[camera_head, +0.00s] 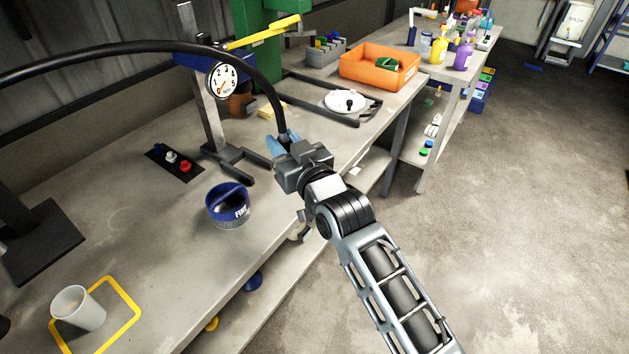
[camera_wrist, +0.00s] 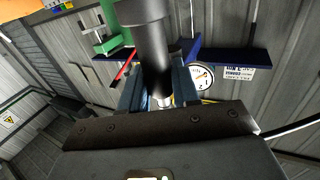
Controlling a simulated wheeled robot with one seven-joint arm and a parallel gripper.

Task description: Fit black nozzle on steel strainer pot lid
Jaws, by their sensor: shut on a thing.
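My gripper (camera_head: 284,143) is shut on the black nozzle end of a hose and holds it above the bench. The black hose (camera_head: 180,46) arches in from the left. In the wrist view the black nozzle (camera_wrist: 152,50) stands between the blue fingers, with a pale metal tip at its lower end. A round pale lid-like piece (camera_head: 338,100) with a black knob lies at the back of the bench, beyond the gripper. I cannot tell which bears the strainer lid.
A steel stand with a dial gauge (camera_head: 223,81) rises just left of the gripper. A dark strip with knobs (camera_head: 173,161) lies near it. A white cup (camera_head: 78,308) stands by a yellow outline at the front left. An orange bin (camera_head: 378,69) is at the back.

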